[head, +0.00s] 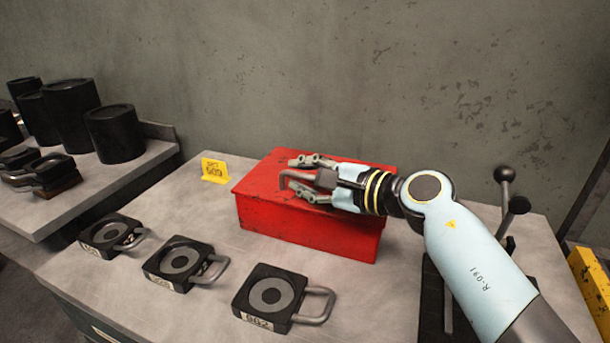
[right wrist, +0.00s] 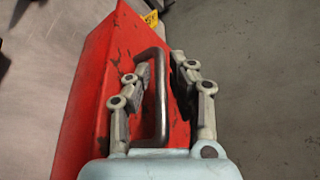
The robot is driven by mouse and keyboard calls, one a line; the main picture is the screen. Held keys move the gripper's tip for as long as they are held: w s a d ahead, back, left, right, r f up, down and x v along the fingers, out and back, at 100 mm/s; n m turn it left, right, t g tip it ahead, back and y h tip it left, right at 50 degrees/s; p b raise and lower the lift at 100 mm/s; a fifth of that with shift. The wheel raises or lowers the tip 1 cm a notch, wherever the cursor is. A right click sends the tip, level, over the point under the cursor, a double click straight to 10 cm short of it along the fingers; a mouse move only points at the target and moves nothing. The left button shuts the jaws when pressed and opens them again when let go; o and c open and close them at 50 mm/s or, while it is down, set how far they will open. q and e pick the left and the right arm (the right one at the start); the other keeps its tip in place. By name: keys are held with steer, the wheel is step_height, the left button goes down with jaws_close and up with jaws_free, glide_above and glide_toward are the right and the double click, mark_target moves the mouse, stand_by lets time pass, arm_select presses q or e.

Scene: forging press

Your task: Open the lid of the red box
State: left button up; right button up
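The red box (head: 310,228) stands on the grey table, its lid (head: 262,180) lying shut on top. A bent grey metal handle (head: 290,175) rises from the lid; it also shows in the right wrist view (right wrist: 163,95). My right gripper (head: 303,177) reaches in from the right, above the lid. Its fingers are spread, one on each side of the handle, in the right wrist view (right wrist: 160,66) too. A gap shows between the handle and the right-hand finger; whether the left-hand finger touches it I cannot tell. My left gripper is not in view.
Several black padlock-like blocks, one of them (head: 270,296) nearest, lie along the table's front. A yellow tag (head: 214,170) stands left of the box. Black cylinders (head: 115,133) stand on the left bench. Ball-topped levers (head: 505,174) rise at the right. The wall is close behind.

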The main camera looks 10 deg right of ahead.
jaws_close()
stand_by(0.4)
